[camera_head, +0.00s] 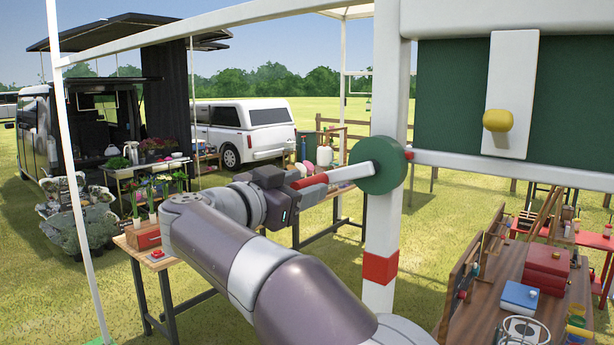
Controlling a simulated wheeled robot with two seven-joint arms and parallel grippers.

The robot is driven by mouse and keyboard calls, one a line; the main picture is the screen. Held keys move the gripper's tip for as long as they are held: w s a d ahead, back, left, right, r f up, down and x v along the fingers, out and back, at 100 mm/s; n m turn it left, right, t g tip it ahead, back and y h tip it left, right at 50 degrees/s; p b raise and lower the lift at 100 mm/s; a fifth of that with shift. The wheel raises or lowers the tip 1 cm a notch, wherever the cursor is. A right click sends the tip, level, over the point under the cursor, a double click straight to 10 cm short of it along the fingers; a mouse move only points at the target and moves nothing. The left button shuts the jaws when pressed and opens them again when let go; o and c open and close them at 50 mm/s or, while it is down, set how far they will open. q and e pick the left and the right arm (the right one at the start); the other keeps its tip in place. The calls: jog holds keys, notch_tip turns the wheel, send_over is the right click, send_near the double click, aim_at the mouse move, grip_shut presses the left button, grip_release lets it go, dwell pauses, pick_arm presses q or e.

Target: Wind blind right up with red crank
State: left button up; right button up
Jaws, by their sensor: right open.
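The crank has a round green hub (380,165) on the white post, a white arm (350,173) reaching left, and a red grip (311,181) at its left end. My right gripper (296,189) is open at the red grip, its dark fingers close around or beside it; I cannot tell if they touch it. A dark green panel (449,95), seemingly the blind, fills the upper right above a white rail. A white strip with a yellow knob (497,120) lies in front of it. My left gripper is not in view.
The white post (384,225) with a red band (380,267) stands just right of my right arm. A wooden table (500,290) with red and blue boxes is at the lower right. Plant tables, a dark van (35,130) and a white car (245,130) stand behind on open grass.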

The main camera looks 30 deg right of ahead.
jog(key=shift+x, duration=0.9)
jog(key=shift+w+d+f, duration=0.1)
jog(key=shift+w+d, duration=0.1)
jog(key=shift+d, duration=0.05)
jog(key=shift+s+a, duration=0.1)
grip_shut()
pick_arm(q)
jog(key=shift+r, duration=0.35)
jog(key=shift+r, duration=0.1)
